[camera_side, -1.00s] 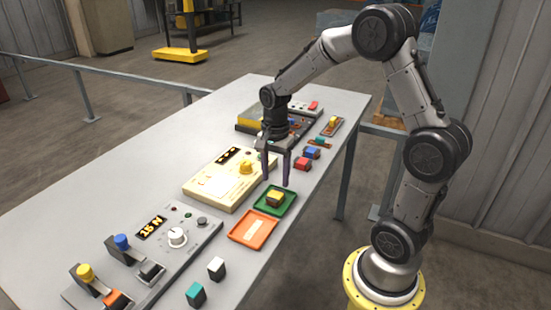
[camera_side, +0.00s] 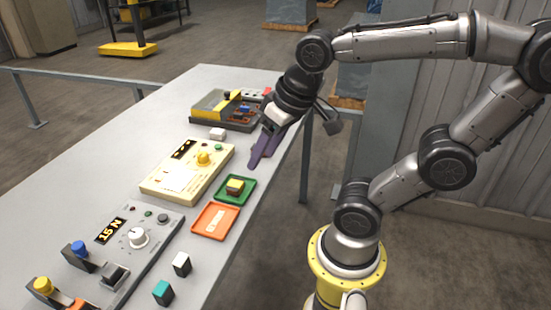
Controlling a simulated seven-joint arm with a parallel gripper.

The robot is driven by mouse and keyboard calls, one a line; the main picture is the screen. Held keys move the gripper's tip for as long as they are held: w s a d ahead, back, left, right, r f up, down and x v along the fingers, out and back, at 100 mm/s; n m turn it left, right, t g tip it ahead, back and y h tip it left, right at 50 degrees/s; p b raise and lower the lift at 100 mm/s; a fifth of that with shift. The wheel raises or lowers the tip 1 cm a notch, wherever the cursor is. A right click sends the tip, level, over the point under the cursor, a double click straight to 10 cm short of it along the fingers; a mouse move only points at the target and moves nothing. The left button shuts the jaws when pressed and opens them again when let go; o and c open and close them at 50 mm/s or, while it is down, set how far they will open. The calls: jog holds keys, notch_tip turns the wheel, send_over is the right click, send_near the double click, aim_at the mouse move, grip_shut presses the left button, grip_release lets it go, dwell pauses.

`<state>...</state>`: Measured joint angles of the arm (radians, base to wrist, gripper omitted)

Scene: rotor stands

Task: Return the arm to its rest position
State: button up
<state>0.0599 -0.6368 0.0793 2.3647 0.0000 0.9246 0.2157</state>
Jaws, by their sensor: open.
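My gripper (camera_side: 262,160) hangs in the air above the right side of the grey table (camera_side: 60,190), tilted down and to the left. Its purple fingers are open, and I see nothing between them. My arm is folded back to the right, over the floor beside the table. The gripper hides part of the table's right edge and whatever lies behind it.
On the table are a cream panel with a yellow knob (camera_side: 203,158), a grey panel with a white dial (camera_side: 138,238), a green tray (camera_side: 222,196) holding a yellow-topped block (camera_side: 235,186), an orange tray (camera_side: 210,232), and white (camera_side: 181,262) and teal (camera_side: 163,292) blocks.

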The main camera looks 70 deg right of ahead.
jog(key=s+n, duration=0.2)
jog(key=s+a+n+t, duration=0.1)
jog(key=shift+a+f, duration=0.1)
jog(key=shift+f, duration=0.25)
dwell(1.0)
